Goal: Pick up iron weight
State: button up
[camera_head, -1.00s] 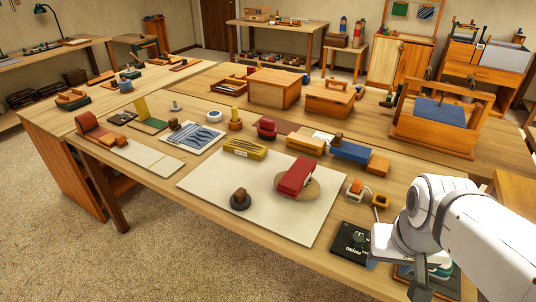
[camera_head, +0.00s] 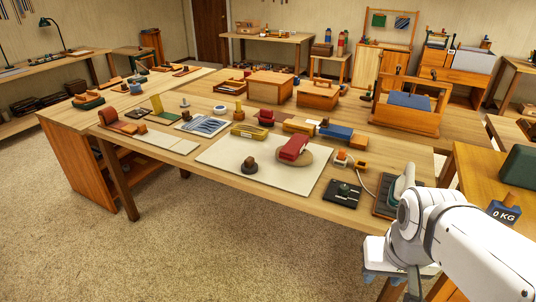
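A dark weight (camera_head: 505,211) with a wooden knob on top and white lettering, of which "0 KG" is readable, stands on the wooden table at the right edge. My white arm hides its lower part. A small dark round piece with a brown knob (camera_head: 249,165) sits on the pale board of the main table; I cannot tell if it is iron. My gripper (camera_head: 385,277) points down beside the front edge of the main table, left of the lettered weight and apart from it. Its bluish fingertips show, but their gap is unclear.
The long main table (camera_head: 215,158) holds several blocks, boxes and tools. A dark green block (camera_head: 519,165) lies behind the lettered weight. A black card-like plate (camera_head: 342,193) and a framed dark pad (camera_head: 384,208) lie near the main table's right end. Carpet floor in front is clear.

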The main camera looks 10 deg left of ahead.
aim_at(249, 166)
jog(key=u, duration=1)
jog(key=i, duration=1.75)
jog(key=z, duration=0.4)
